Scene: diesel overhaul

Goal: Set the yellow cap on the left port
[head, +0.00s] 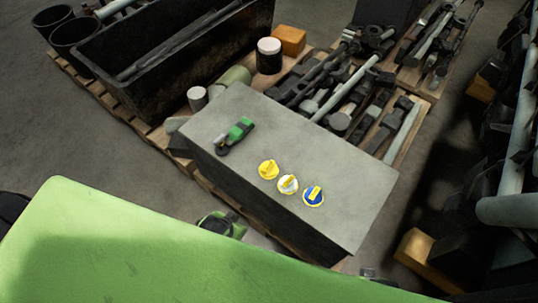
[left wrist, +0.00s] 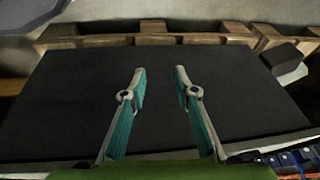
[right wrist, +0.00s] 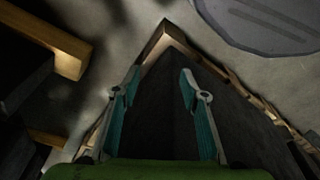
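A yellow cap (head: 268,170) with a raised grip lies on the top of a grey block (head: 240,115) in the head view. A white cap (head: 288,184) with a yellow grip and a blue cap (head: 313,196) with a yellow grip lie to its right in a row. I cannot make out the left port. My left gripper (left wrist: 160,80) is open and empty, facing a dark flat face in the left wrist view. My right gripper (right wrist: 160,78) is open and empty near a dark block corner in the right wrist view. Neither gripper is at the caps.
A green and black tool (head: 235,136) lies on the block, left of the caps. Behind are a black trough (head: 150,75), a dark jar with a pale lid (head: 269,55) and several metal parts on pallets. The block's right end is clear.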

